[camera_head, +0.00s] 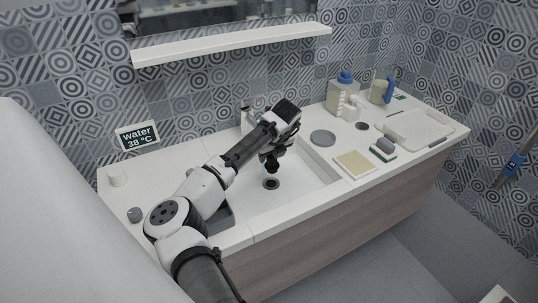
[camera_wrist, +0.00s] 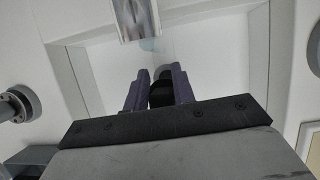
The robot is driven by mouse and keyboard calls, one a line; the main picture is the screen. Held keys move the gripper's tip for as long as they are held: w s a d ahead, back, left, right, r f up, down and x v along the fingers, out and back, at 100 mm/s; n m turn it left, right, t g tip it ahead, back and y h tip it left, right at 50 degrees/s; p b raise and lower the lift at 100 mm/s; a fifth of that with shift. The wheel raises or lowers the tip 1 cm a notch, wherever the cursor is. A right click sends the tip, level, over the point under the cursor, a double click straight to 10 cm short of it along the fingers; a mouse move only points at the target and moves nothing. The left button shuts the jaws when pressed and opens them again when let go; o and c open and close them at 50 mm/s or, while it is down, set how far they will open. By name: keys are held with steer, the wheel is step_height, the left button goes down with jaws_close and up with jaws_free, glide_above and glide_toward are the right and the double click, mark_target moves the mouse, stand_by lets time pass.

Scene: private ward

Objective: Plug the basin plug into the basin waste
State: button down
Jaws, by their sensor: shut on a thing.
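My gripper (camera_head: 272,160) hangs over the white basin in the head view, pointing down. In the wrist view its two purple-grey fingers (camera_wrist: 160,92) are shut on a dark round thing, the basin plug (camera_wrist: 161,94). The plug also shows as a black shape (camera_head: 271,168) under the fingers in the head view. The basin waste (camera_head: 271,184) is a dark ring with a hole in the basin floor. It shows just below the plug in the head view, with a gap between them. In the wrist view the waste is hidden.
A chrome tap (camera_wrist: 136,18) stands at the basin's back. The counter's right side holds a white bottle with a blue cap (camera_head: 345,92), a grey disc (camera_head: 322,138), a cream tray (camera_head: 354,164) and a sponge (camera_head: 384,148). A sign (camera_head: 137,136) reads water 38 °C.

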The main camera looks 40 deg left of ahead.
steer(key=shift+n, duration=0.3)
steer(key=shift+w+a+f+b, duration=0.1)
steer(key=shift+f+b, duration=0.2)
steer(key=shift+f, duration=0.55)
steer(key=shift+s+a+f+b, duration=0.1)
steer(key=shift+f+b, duration=0.15)
steer(key=shift+f, duration=0.55)
steer(key=shift+w+a+f+b, duration=0.1)
steer(key=shift+f+b, duration=0.2)
steer(key=shift+f, duration=0.65)
steer(key=shift+p, duration=0.3)
steer(key=shift+f, duration=0.7)
steer(key=shift+r, duration=0.2)
